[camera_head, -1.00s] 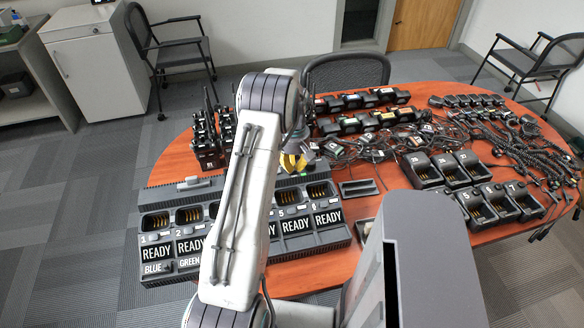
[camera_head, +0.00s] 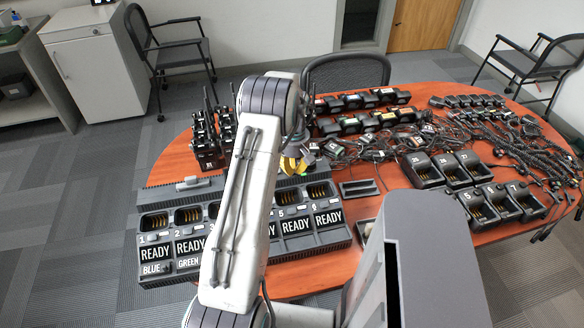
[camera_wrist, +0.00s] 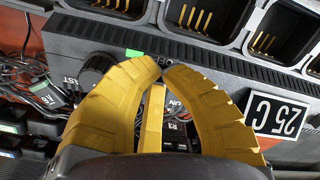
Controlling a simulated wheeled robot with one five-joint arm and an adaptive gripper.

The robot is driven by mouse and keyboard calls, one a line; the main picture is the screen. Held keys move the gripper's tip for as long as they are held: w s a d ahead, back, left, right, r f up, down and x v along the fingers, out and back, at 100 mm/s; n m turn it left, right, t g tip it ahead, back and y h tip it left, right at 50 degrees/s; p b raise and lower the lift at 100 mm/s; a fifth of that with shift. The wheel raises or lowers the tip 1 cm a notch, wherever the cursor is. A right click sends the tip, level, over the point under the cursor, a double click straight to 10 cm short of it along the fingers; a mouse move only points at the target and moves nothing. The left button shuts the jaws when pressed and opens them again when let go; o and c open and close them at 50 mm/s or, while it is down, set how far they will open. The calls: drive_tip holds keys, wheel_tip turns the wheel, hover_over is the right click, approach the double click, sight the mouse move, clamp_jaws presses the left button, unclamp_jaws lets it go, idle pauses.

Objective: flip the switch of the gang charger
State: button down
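The gang charger (camera_head: 150,198) is a long dark grey unit with a row of bays and READY labels on the left of the table in the head view. A light grey handle-like part (camera_head: 193,183) sits on its back left; I cannot tell if this is the switch. My yellow gripper (camera_head: 292,165) is low by the charger's back edge, right of its middle, partly hidden by my arm. In the wrist view my gripper (camera_wrist: 160,64) has its fingertips together, in front of a charger's panel (camera_wrist: 215,62) with a green mark. A round dark knob (camera_wrist: 97,68) is left of the fingertips.
The orange table (camera_head: 165,168) holds upright radios (camera_head: 207,145), small chargers (camera_head: 425,170) and tangled cords (camera_head: 520,145). A small dark tray (camera_head: 358,188) lies right of the gang charger. A label reading 25 C (camera_wrist: 277,115) is right of my fingers.

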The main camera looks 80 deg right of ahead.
drive_tip(key=shift+r+p, duration=2)
drive_tip(key=shift+r, duration=1.45)
